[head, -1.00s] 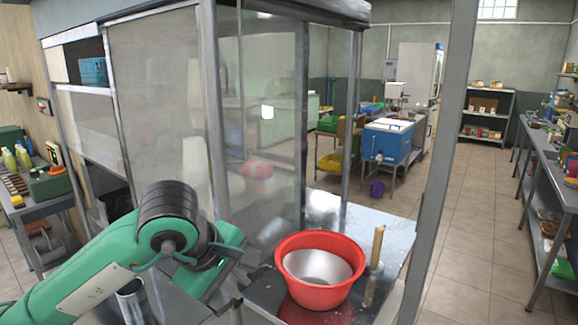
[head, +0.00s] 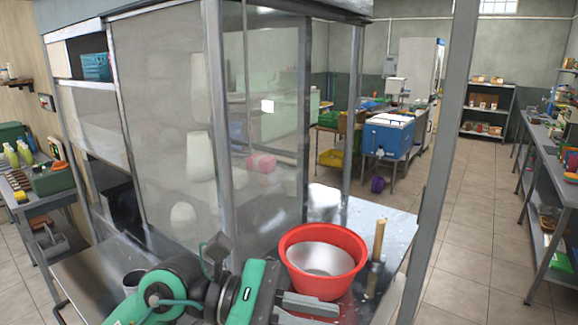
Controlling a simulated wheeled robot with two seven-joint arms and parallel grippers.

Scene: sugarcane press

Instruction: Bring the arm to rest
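My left arm, green and black, comes in low along the bottom edge. Its gripper (head: 308,310) is at the bottom centre, in front of the red basin and low against the metal counter (head: 395,232). The lower part of the gripper is cut off by the picture edge, so its finger gap is unclear. I see nothing held in it. My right gripper is not in view.
A red basin (head: 283,245) with a metal bowl (head: 318,258) in it stands on the counter. A wooden-handled tool (head: 379,238) stands upright to its right. A metal cup (head: 133,281) is partly hidden behind my arm. Posts and a clear-panelled cabinet (head: 165,130) rise close by.

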